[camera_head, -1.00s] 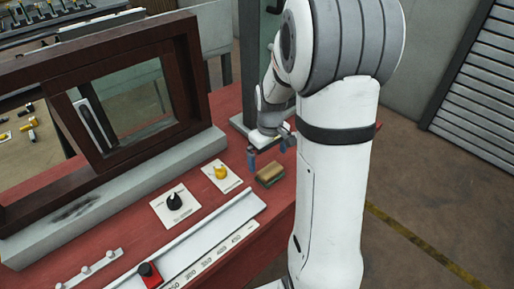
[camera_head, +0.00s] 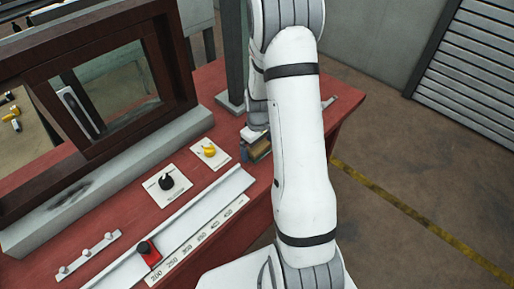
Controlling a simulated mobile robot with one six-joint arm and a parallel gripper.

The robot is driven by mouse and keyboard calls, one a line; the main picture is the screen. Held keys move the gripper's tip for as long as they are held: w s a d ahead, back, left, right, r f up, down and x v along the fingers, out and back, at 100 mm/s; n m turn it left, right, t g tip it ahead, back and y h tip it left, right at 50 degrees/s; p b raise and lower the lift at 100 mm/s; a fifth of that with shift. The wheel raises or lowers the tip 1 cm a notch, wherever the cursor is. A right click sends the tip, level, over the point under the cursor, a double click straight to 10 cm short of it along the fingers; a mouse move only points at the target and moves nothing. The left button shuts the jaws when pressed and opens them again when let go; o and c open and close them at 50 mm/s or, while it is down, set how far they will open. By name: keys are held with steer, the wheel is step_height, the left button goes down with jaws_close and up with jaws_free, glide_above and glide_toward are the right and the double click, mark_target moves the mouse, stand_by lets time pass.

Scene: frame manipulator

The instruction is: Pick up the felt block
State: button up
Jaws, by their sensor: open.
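The felt block (camera_head: 260,151), tan on top with a dark greenish side, lies on the red table top beyond the yellow knob's plate. My arm hides its right part. My gripper (camera_head: 251,144) is open and low at the block. One bluish finger shows at the block's left side; the other is hidden behind my arm or the block. I cannot tell whether the fingers touch the block.
A plate with a yellow knob (camera_head: 209,149) and one with a black knob (camera_head: 167,182) lie left of the block. A grey rail (camera_head: 200,220) with a red slider (camera_head: 149,253) runs nearer. A dark framed window (camera_head: 110,88) and a grey post (camera_head: 231,55) stand behind.

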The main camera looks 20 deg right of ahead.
mark_target(258, 145)
steer(key=shift+c, duration=0.4)
steer(key=c, duration=0.9)
steer(key=shift+o, duration=0.2)
step_height(258, 145, up, 10)
steer(key=shift+r+b, duration=0.1)
steer(key=shift+b, duration=0.7)
